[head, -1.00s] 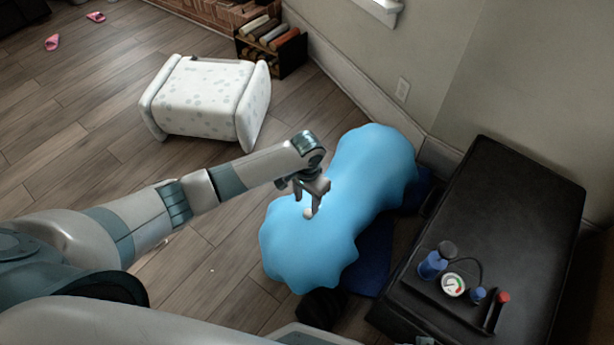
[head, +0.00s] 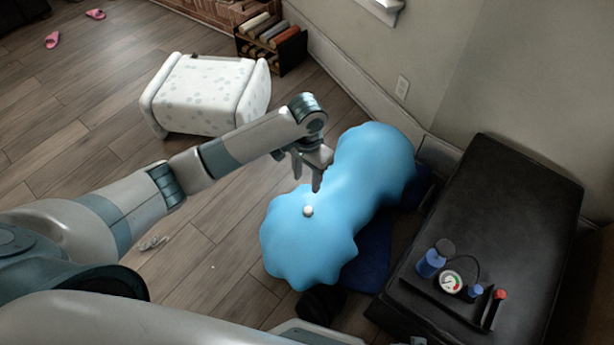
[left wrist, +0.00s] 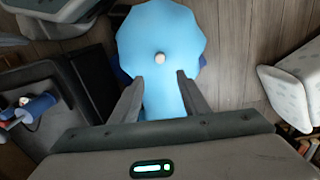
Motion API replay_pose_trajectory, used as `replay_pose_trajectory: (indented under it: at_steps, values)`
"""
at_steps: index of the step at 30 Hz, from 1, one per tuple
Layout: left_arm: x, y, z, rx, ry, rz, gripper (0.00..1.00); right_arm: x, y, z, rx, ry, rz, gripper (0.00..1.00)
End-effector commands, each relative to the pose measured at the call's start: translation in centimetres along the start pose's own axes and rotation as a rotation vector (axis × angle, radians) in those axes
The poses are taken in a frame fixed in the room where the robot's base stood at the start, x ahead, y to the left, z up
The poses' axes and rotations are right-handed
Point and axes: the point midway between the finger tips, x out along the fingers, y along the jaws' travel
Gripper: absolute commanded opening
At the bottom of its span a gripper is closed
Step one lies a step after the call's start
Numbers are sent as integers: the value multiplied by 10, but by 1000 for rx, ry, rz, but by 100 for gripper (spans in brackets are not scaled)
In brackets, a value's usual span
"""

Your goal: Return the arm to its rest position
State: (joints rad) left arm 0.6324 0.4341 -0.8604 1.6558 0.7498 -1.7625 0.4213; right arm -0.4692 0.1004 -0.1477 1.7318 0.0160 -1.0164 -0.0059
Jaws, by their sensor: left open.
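My left gripper (head: 306,178) is open and empty above the blue lumpy form (head: 308,245) on the floor. A small white ball-like knob (head: 307,211) sits on top of that form, just below and apart from the fingertips. In the left wrist view, the open fingers of my left gripper (left wrist: 155,88) point toward the blue form (left wrist: 160,30). The white knob (left wrist: 159,58) shows there beyond the fingertips, between their lines. My right gripper is not in view.
A black box-like bench (head: 500,215) stands at the right with a gauge (head: 450,282) and blue bottle (head: 431,263) on it. A white spotted ottoman (head: 205,95) and a log rack (head: 270,45) stand behind.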

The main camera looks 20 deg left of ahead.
Motion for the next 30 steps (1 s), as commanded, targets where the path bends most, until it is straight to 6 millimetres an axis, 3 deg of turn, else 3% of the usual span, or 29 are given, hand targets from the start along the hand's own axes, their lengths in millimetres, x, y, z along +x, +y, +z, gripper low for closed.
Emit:
replay_pose_trajectory:
  at_steps: [14,20,30]
  values:
    - [4,6,3,7,5,10,42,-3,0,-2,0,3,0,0]
    - [18,34,19,36,43,50,42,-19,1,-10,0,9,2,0]
    - [41,98,76,51,177,144,42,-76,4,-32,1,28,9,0]
